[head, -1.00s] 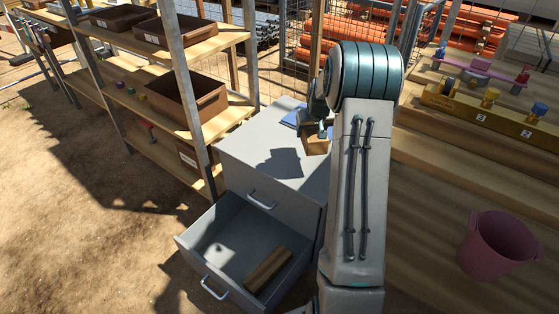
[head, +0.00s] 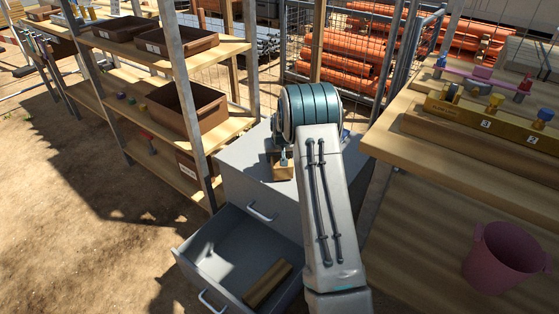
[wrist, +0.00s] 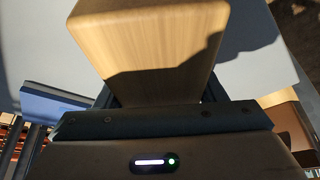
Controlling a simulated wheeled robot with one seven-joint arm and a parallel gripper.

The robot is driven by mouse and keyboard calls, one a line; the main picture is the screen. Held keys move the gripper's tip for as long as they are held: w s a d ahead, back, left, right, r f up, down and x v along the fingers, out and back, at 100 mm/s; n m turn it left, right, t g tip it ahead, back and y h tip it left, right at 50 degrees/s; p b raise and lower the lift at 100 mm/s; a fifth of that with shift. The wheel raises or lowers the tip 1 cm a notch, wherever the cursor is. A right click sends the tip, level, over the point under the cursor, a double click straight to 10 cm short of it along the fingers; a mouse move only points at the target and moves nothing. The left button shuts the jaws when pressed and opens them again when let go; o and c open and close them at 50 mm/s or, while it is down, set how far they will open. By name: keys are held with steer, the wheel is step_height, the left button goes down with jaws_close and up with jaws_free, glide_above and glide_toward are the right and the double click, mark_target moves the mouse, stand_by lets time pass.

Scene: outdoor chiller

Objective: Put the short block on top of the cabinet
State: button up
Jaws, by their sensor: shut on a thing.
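My gripper (head: 284,158) is shut on a short wooden block (head: 284,170), over the top of the grey cabinet (head: 240,158). In the wrist view the block (wrist: 150,45) fills the top middle, with the grey cabinet top (wrist: 260,75) and a dark shadow behind it. I cannot tell whether the block touches the cabinet top. The cabinet's lower drawer (head: 225,235) is pulled open. A longer wooden block (head: 268,284) lies inside it.
A blue flat thing (wrist: 60,103) shows at the left in the wrist view. A wooden shelf with brown bins (head: 185,107) stands left of the cabinet. A workbench with a pink bucket (head: 503,257) is at the right. The cabinet top's left part is clear.

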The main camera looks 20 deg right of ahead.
steer(key=shift+f, duration=0.4)
steer(key=shift+f, duration=0.2)
steer(key=o, duration=1.3)
steer(key=shift+r, duration=0.1)
